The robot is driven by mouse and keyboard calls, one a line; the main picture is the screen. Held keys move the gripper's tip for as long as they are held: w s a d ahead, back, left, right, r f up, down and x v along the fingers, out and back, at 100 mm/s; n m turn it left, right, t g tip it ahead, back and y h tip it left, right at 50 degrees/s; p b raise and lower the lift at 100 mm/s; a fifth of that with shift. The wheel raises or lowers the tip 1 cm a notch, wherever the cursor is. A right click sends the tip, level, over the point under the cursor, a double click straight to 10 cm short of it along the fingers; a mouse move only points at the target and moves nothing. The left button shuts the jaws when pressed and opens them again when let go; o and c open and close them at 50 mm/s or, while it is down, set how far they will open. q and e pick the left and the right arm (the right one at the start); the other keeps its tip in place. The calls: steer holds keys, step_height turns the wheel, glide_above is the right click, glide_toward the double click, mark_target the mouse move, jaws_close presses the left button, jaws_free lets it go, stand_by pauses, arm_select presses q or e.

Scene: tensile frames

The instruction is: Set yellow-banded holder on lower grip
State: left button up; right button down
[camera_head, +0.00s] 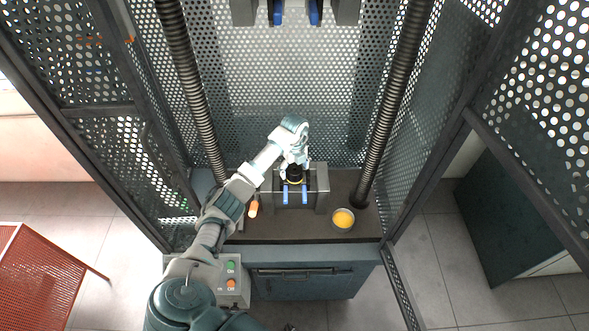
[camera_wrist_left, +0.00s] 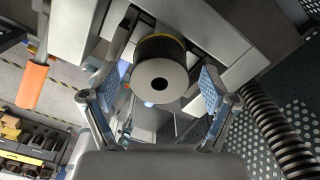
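The yellow-banded holder (camera_head: 294,174) is a black cylinder at the lower grip (camera_head: 321,190), between the two blue jaws. In the left wrist view the holder (camera_wrist_left: 160,68) shows its grey round end with a dark hole, and its yellow band lies behind that end. It seems to rest on the grip, but its contact is hidden. My left gripper (camera_head: 295,161) is at the holder. In the left wrist view its fingers stand apart on either side of the holder, with visible gaps. My right gripper is not in view.
The upper grip (camera_head: 346,10) hangs overhead with blue jaws. Ribbed columns (camera_head: 188,75) and (camera_head: 398,95) and perforated guards flank the space. An orange handle (camera_head: 253,208) is left of the lower grip. A bowl with yellow contents (camera_head: 342,218) and a button box (camera_head: 232,290) are nearby.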

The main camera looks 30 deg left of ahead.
arm_select(q)
step_height(320, 180, up, 12)
stand_by(0.6)
